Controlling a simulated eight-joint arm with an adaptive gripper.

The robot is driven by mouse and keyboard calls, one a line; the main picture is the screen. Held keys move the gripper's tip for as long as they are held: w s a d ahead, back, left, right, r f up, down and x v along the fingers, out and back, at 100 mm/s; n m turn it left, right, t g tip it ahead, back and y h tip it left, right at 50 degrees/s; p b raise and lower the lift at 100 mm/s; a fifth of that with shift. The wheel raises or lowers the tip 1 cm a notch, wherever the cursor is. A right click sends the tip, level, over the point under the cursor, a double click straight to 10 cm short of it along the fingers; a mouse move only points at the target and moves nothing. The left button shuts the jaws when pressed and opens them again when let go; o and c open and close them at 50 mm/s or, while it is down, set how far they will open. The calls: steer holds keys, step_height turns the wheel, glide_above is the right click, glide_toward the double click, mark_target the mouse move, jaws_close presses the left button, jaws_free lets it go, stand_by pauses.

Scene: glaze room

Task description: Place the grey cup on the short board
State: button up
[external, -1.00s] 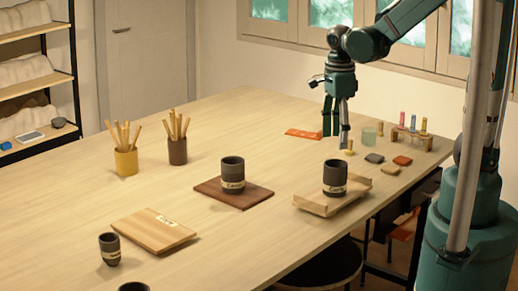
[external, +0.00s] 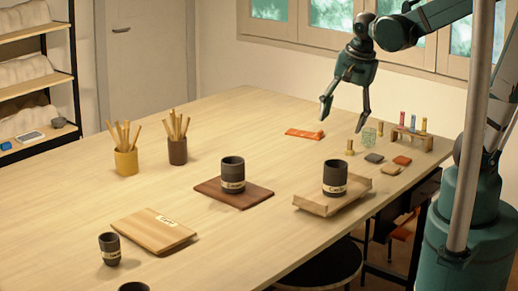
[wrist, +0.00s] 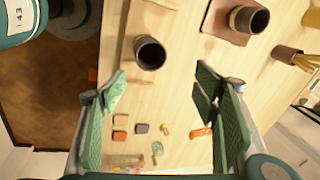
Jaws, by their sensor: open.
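Several dark grey cups with pale label bands stand on the table. One cup (external: 335,177) is on a light wooden board with raised edges (external: 312,206); this cup (wrist: 150,54) is nearest in the wrist view. Another cup (external: 232,174) is on a flat dark brown board (external: 258,192). A smaller cup (external: 110,249) stands at the front left beside an empty light board with a label (external: 150,232). A further cup (external: 134,287) is cut off by the bottom edge. The label writing is too small to read. My gripper (external: 344,119) is open and empty above the table's far right part.
A yellow pot (external: 126,162) and a brown pot (external: 177,151) hold sticks. Small tiles, a greenish glass (external: 369,135) and a rack of coloured vials (external: 412,138) are at the right. An orange flat piece (external: 304,133) lies behind.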

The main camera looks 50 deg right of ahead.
steer(key=s+r+n+t, duration=0.4)
steer(key=r+n, duration=0.2)
steer(key=n, duration=0.9)
steer(key=shift+a+r, duration=0.35)
steer(key=shift+a, duration=0.05)
